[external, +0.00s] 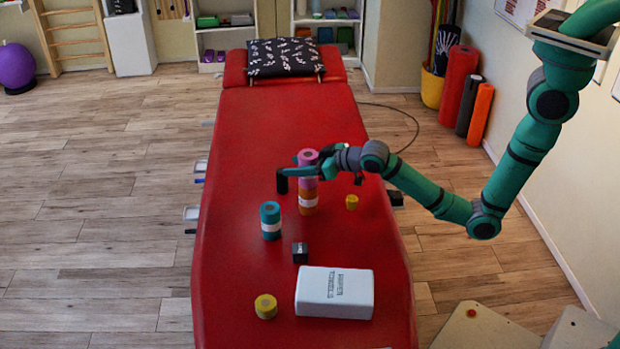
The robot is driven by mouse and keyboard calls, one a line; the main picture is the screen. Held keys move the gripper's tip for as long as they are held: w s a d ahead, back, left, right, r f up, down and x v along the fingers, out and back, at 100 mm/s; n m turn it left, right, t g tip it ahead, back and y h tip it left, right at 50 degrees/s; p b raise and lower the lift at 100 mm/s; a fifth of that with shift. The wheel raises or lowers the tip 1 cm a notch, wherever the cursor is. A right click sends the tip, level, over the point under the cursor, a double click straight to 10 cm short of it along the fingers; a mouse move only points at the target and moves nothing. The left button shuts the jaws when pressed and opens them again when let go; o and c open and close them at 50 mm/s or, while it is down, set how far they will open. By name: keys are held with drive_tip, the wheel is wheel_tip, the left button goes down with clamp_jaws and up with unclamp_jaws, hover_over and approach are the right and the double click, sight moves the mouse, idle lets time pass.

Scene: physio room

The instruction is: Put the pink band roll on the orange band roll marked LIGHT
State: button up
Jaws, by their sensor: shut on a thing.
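The pink roll's lower part shows below the finger, at the top of the orange roll. I cannot tell whether the two rolls touch or a thin gap is left.
A teal roll (270,221) stands to the left front, with a dark block (300,253) near it. Small yellow rolls lie right (352,202) and front left (265,306). A white box (334,293) lies in front. The red table (270,120) is clear toward the patterned pillow (283,58).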

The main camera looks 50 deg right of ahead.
drive_tip(key=shift+f, duration=0.1)
drive_tip(key=o, duration=1.4)
